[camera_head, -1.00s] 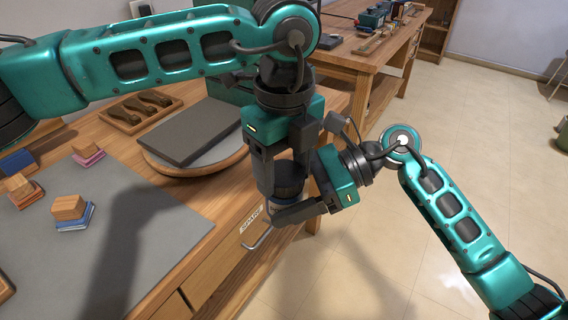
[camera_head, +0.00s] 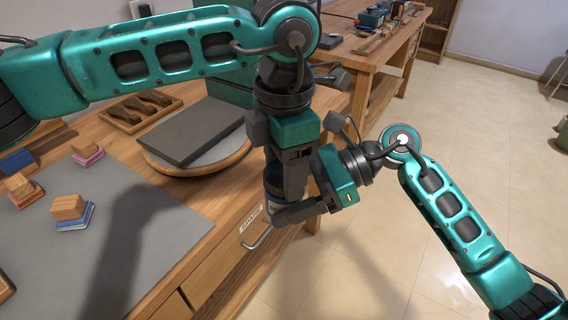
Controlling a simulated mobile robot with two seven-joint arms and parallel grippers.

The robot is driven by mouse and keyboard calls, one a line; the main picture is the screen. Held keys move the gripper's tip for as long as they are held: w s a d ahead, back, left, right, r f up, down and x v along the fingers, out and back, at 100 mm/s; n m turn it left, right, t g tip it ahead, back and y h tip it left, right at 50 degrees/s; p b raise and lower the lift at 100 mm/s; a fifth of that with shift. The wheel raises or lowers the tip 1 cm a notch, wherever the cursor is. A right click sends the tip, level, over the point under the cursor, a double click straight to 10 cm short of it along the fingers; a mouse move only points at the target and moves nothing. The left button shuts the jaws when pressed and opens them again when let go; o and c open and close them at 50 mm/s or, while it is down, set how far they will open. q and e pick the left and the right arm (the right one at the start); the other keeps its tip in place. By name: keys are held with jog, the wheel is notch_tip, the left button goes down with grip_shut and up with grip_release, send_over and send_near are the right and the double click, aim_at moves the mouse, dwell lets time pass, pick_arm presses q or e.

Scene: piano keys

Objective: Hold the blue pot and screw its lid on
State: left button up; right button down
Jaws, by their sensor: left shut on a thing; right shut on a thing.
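The blue pot (camera_head: 272,188) is mostly hidden in the camera_head view; only a narrow strip shows at the left of a dark finger. It is over the table's front edge. My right gripper (camera_head: 290,205) comes in from the right, low down, and is shut on the pot. My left gripper (camera_head: 284,178) points down from above and is shut on the dark lid at the pot's top. The lid is hidden behind the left gripper's finger, so I cannot tell how it sits on the pot.
A dark slab lies on a round wooden board (camera_head: 235,160) just left of the grippers. A wooden tray (camera_head: 120,120) with dark tools is behind. Small blocks stand on the grey mat (camera_head: 130,225) at left. A drawer handle (camera_head: 258,240) is below the grippers.

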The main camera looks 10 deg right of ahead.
pick_arm(q)
jog(key=m, duration=1.2)
jog(key=shift+m, duration=0.4)
jog(key=o, duration=1.2)
jog(key=shift+r, duration=2.3)
jog(key=shift+c, duration=0.5)
